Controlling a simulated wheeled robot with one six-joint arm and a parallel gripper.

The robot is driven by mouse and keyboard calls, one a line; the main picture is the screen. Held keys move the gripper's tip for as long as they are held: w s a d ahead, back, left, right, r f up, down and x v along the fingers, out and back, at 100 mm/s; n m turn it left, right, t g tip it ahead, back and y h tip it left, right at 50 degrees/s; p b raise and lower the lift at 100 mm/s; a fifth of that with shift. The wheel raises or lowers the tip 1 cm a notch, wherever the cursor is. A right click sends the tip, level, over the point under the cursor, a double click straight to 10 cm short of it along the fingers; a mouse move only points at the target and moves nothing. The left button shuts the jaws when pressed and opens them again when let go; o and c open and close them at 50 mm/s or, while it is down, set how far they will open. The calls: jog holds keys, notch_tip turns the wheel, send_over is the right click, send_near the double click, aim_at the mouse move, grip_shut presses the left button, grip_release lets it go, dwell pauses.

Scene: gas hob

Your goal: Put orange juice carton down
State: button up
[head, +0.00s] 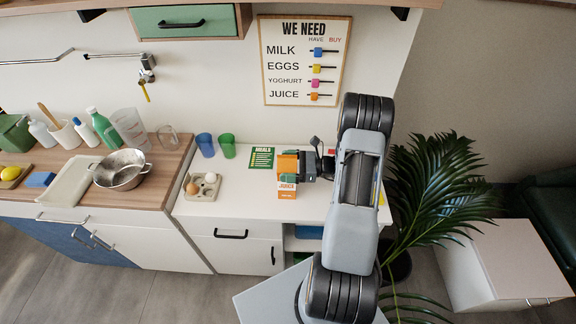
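The orange juice carton (287,188), orange and white with lettering on its front, is upright at the white counter (240,185). My gripper (293,168) reaches it from the right, with its fingers around the carton and seemingly shut on it. The fingers and gripper body hide part of the carton's middle and right side. I cannot tell whether its base touches the counter or is slightly above it.
An egg tray (203,187) stands left of the carton, with blue (205,145) and green cups (227,146) behind it. A green meals card (261,158) is near the wall. A plant (440,185) is at right. Counter front-left of the carton is clear.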

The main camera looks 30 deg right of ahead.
jog(key=shift+o, duration=0.2)
jog(key=shift+r, duration=0.3)
jog(key=b+v, duration=0.2)
jog(key=v, duration=1)
jog(key=shift+b, duration=0.3)
jog(key=shift+s, duration=0.1)
